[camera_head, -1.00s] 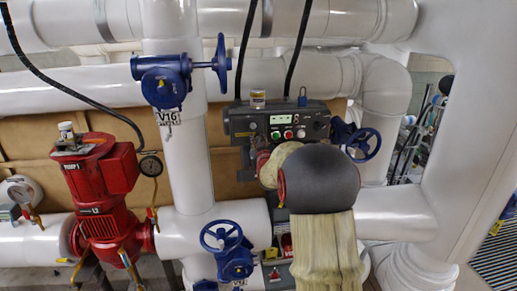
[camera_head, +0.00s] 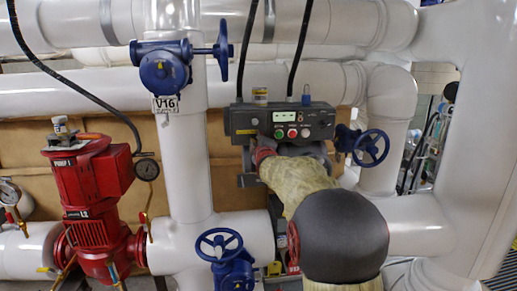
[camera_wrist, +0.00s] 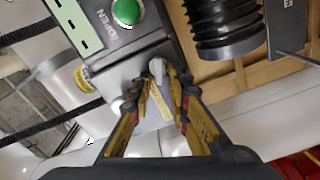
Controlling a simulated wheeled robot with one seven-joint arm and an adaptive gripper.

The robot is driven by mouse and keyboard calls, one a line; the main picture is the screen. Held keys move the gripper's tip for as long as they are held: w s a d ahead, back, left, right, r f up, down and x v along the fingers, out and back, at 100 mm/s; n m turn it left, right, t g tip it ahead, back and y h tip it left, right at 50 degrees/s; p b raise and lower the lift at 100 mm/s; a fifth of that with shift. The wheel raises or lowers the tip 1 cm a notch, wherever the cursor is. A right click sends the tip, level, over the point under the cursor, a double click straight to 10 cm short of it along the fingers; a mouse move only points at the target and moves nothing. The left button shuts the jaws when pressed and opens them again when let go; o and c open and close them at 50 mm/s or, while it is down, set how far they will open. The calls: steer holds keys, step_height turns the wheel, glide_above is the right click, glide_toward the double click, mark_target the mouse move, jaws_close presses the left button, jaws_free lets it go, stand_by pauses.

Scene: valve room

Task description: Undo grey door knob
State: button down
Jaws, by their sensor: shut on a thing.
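The grey door knob (camera_wrist: 156,67) shows in the wrist view as a small rounded grey piece at the edge of the grey control box (camera_wrist: 150,46). My gripper (camera_wrist: 160,88) has its yellow-and-black fingers closed around the knob, with the fingertips touching it. The fingers partly cover the knob, so its exact turn angle is unclear. In the head view the control box (camera_head: 278,121) hangs in front of the pipes, with a small screen and several buttons. My arm hides the knob and fingertips there.
A blue handwheel (camera_head: 370,148) stands close to the right of the box. Another blue valve (camera_head: 228,262) is below left, and valve V16 (camera_head: 165,68) is upper left. A red pump (camera_head: 92,185) stands at left. A ribbed black fitting (camera_wrist: 224,28) is near my fingers.

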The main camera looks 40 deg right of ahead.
steer(key=shift+f+n+b, duration=0.15)
steer(key=shift+n+b, duration=1.25)
steer(key=shift+n, duration=0.6)
steer(key=c, duration=1.9)
jaws_free()
steer(key=shift+a, duration=0.1)
steer(key=v, duration=1.2)
